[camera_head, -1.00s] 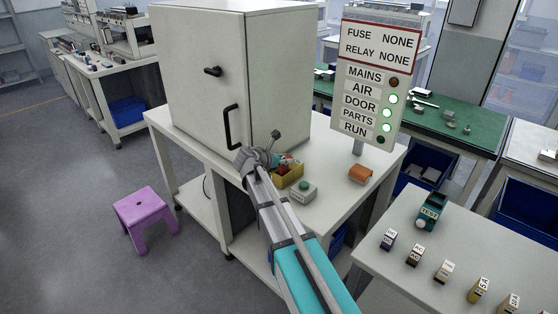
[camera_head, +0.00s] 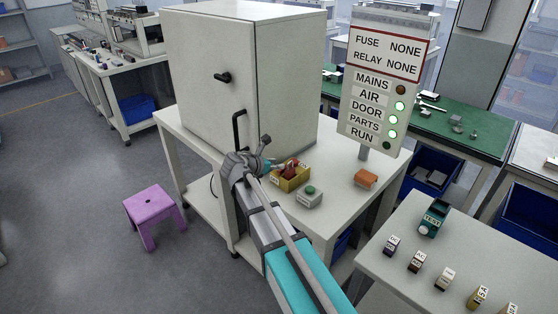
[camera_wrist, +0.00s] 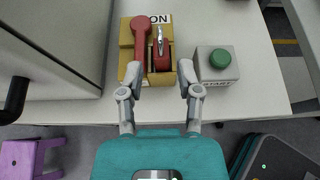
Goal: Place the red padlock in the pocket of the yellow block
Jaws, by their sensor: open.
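The yellow block (camera_head: 281,183) stands on the white bench in front of the cabinet; it also shows in the wrist view (camera_wrist: 126,62). The red padlock (camera_wrist: 161,62), with a silver shackle, is at the block's right half in the wrist view, within its outline. I cannot tell how deep it sits. A dark red lever-like piece (camera_wrist: 140,50) lies beside it on the left. My gripper (camera_wrist: 160,76) is open; its fingertips are apart, left and right of the block's near end, with nothing gripped. In the head view my gripper (camera_head: 264,153) is left of the block.
A grey box with a green button (camera_wrist: 219,58) stands right of the block. The cabinet (camera_head: 225,80) with its black handle rises close on the left.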

